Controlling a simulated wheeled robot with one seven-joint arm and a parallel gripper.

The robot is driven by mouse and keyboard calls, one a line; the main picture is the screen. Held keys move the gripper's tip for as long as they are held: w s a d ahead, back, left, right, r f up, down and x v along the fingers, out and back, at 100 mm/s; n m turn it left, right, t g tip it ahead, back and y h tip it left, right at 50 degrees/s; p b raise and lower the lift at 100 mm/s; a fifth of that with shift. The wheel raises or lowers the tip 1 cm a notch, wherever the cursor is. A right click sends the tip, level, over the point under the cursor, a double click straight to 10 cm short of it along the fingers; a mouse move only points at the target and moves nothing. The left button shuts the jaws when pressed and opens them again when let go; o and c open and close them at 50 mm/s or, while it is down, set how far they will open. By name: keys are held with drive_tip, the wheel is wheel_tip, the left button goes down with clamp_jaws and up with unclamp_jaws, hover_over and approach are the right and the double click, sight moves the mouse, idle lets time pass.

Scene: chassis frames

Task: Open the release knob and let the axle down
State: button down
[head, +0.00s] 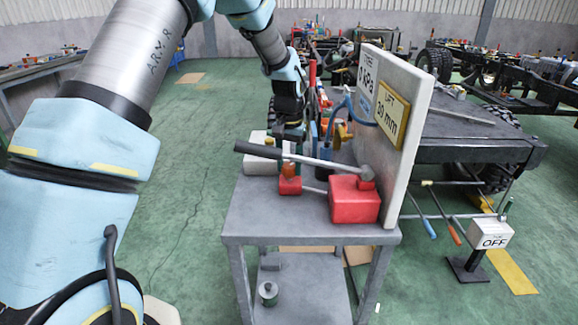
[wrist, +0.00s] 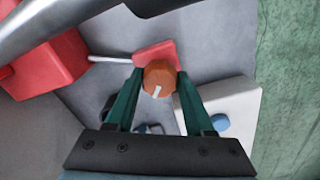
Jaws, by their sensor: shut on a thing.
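The orange release knob (wrist: 157,75), with a white pointer mark, sits on a small red block (wrist: 158,54) in the wrist view. My gripper (wrist: 160,80) has its green fingers on either side of the knob and is shut on it. In the head view the knob (head: 289,170) shows just below the long dark-gripped lever (head: 315,161), and my gripper there is largely hidden behind the lever. A rod joins the small block to the larger red pump box (head: 354,200). The board (head: 392,125) reads "LIFT 39 mm". The axle cannot be made out clearly.
All this stands on a grey cart (head: 250,215). A white box with a blue button (wrist: 221,122) is beside the knob. The lever passes close to my gripper. A stand marked OFF (head: 491,235) is on the floor at right. Green floor is clear at left.

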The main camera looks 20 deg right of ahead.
sight(289, 166)
drive_tip(key=shift+n, duration=0.6)
drive_tip(key=shift+c, duration=1.4)
unclamp_jaws()
drive_tip(key=shift+r, duration=0.1)
wheel_tip(289, 166, up, 11)
drive_tip(key=b, duration=0.2)
drive_tip(key=shift+f, duration=0.2)
drive_tip(key=shift+w, duration=0.1)
